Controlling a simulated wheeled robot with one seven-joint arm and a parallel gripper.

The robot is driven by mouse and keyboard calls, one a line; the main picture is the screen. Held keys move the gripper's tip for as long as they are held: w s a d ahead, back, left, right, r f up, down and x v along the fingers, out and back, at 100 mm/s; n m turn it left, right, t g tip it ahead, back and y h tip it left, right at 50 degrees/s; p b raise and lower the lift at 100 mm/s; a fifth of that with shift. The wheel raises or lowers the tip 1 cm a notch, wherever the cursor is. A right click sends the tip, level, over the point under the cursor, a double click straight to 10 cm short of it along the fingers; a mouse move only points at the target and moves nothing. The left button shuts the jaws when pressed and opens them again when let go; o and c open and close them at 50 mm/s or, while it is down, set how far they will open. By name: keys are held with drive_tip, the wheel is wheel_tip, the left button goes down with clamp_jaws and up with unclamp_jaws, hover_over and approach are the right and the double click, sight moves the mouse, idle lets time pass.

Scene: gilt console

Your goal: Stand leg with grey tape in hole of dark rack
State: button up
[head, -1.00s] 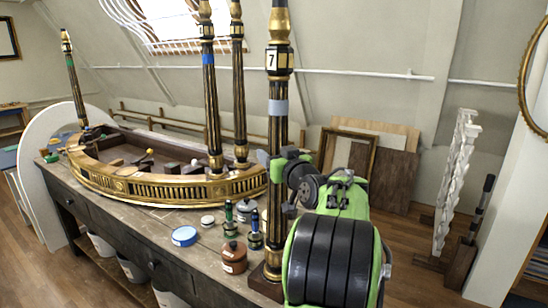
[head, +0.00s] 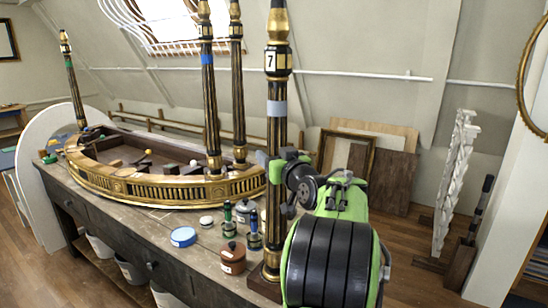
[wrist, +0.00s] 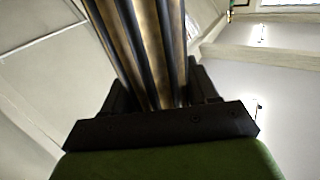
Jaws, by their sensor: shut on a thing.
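The leg with grey tape (head: 277,108) is black with gold flutes, has a white "7" label, and stands about upright at the front right of the bench. My gripper (head: 272,168) is shut on it below the tape. In the wrist view the fluted shaft (wrist: 150,45) runs up between my gripper's dark fingers (wrist: 160,95). The dark rack (head: 262,287) shows as a dark brown wooden piece at the leg's lower end, partly behind my arm. The leg's foot meets it in the picture; I cannot tell whether it sits in a hole.
A gilt curved console frame (head: 170,190) lies on the bench (head: 150,225), with other fluted legs standing around it, one with blue tape (head: 207,59).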

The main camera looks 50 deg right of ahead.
drive_tip(key=o, duration=1.2)
drive_tip(key=shift+o, duration=0.2)
drive_tip(key=shift+f, duration=0.15)
drive_tip(key=b+v, duration=0.3)
drive_tip(key=v, duration=1.2)
drive_tip(key=shift+s+a, duration=0.25)
drive_tip(key=shift+s, duration=0.05)
